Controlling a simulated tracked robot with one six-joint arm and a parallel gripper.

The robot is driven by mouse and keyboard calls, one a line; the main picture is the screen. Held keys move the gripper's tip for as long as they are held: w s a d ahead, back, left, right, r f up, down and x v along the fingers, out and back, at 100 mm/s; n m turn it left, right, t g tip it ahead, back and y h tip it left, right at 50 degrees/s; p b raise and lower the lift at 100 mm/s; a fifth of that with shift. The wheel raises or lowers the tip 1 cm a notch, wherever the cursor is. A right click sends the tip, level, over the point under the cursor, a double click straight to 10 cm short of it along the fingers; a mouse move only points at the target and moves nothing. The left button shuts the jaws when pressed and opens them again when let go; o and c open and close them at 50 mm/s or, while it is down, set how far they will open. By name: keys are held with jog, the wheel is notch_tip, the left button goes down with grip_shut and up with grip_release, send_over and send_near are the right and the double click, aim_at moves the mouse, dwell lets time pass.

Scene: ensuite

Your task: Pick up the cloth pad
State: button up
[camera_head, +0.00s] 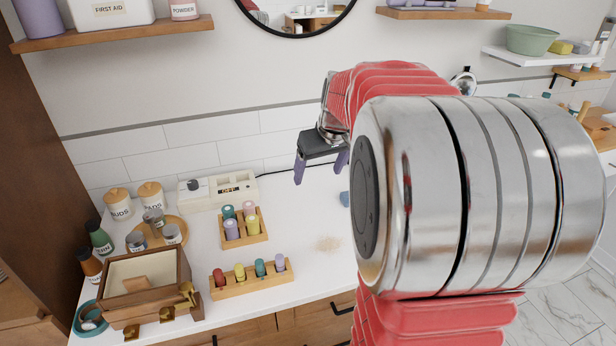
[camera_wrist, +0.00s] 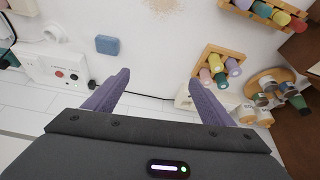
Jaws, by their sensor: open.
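A small blue block-like pad (camera_head: 345,198), which looks like the cloth pad, lies on the white counter. My arm partly hides it in the head view. In the wrist view the blue pad (camera_wrist: 107,45) is fully visible, up and left of the fingers. My gripper (camera_head: 321,168) is open, with its purple fingers apart and nothing between them. It is above the counter near the wall, apart from the pad. In the wrist view my gripper (camera_wrist: 160,82) has bare counter and wall between its fingertips.
A beige speckled patch (camera_head: 328,243) marks the counter. Left are wooden racks of coloured bottles (camera_head: 249,278), a wooden box (camera_head: 143,283), jars and a cream power unit (camera_head: 218,190) with a black cable. A socket panel (camera_wrist: 52,65) shows in the wrist view. Counter around the pad is clear.

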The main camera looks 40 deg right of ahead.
jog(key=d+f, duration=0.3)
jog(key=d, duration=0.5)
jog(key=d+f+m, duration=0.1)
jog(key=d+f, duration=0.2)
jog(key=d, duration=0.5)
jog(key=shift+w+d, duration=0.15)
jog(key=shift+f, duration=0.1)
jog(key=shift+x, duration=4.25)
jog(key=shift+d, duration=0.1)
jog(key=shift+f, duration=0.1)
jog(key=shift+s+x, duration=0.15)
jog(key=shift+x, duration=1.1)
jog(key=shift+s+x, duration=0.15)
jog(key=shift+x, duration=1.1)
jog(key=shift+d+f, duration=0.1)
jog(key=shift+d, duration=0.1)
jog(key=shift+c, duration=0.3)
